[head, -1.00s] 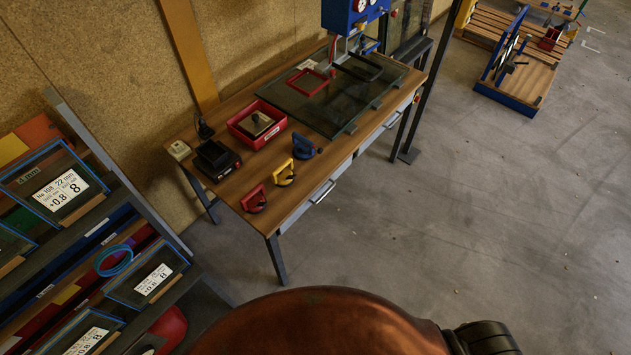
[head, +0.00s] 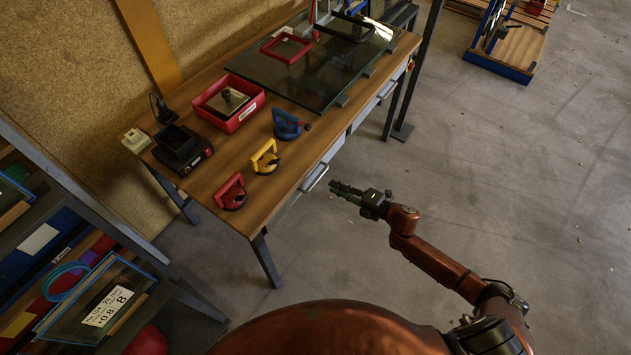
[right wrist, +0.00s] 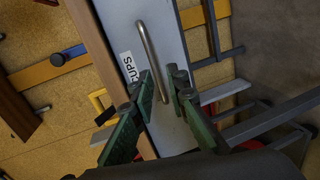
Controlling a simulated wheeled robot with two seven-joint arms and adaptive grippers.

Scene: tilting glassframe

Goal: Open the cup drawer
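The cup drawer (head: 290,205) is a grey front under the near end of the wooden workbench, and it looks shut. In the right wrist view its front (right wrist: 172,130) carries a white CUPS label (right wrist: 129,67). Its silver bar handle (head: 314,177) also shows in the right wrist view (right wrist: 147,47), running toward the space between my fingers. My right gripper (head: 337,188) is just in front of the handle, apart from it in the head view. In the right wrist view the green-padded fingers (right wrist: 163,82) are spread, with nothing gripped. My left gripper is not in view.
The workbench (head: 215,75) carries red (head: 231,192), yellow (head: 265,158) and blue (head: 288,125) suction lifters near its front edge, a red tray (head: 227,122) and a glass sheet (head: 325,75). A rack (head: 95,225) stands at left.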

